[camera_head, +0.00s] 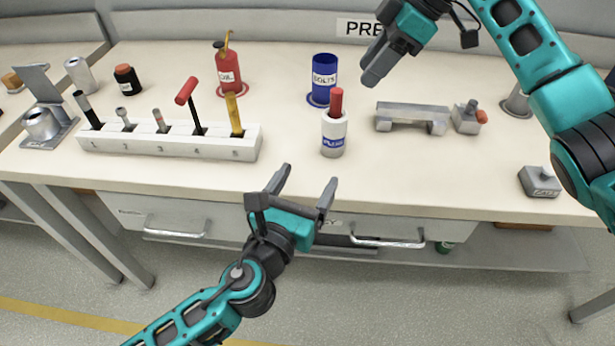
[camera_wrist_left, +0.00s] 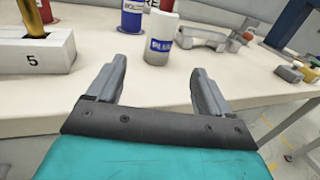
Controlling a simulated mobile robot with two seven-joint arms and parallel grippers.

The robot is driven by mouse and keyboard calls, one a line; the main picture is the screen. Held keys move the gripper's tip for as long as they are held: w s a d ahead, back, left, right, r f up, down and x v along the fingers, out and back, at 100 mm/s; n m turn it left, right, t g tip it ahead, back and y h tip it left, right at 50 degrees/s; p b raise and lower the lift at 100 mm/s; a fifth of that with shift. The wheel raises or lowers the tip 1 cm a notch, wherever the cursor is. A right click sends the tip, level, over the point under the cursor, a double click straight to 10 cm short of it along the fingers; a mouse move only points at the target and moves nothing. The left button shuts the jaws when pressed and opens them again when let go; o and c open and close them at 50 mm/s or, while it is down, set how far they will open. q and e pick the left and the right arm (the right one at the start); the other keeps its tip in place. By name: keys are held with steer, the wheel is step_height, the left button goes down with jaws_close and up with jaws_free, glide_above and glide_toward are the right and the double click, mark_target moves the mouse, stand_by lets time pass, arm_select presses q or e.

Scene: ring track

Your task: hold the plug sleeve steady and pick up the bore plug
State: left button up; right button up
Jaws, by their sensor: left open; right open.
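The plug sleeve (camera_head: 334,133) is a white cylinder with a blue label, standing upright on the bench. The red bore plug (camera_head: 337,101) stands in it with its upper part sticking out. In the left wrist view the sleeve (camera_wrist_left: 161,31) is beyond the fingertips, and the top of the plug is cut off by the frame edge. My left gripper (camera_head: 306,183) is open and empty in front of the bench, short of the sleeve. My right gripper (camera_head: 375,66) is above the bench, up and to the right of the plug, apart from it and empty.
A white numbered rack (camera_head: 168,149) with several tools stands left of the sleeve. A blue bolts cup (camera_head: 324,78) and red oil can (camera_head: 227,68) stand behind. A grey metal bracket (camera_head: 411,113) lies to the right. The bench front before the sleeve is clear.

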mark_target(329, 140)
arm_select(q)
steer(key=x, duration=1.3)
steer(key=c, duration=1.1)
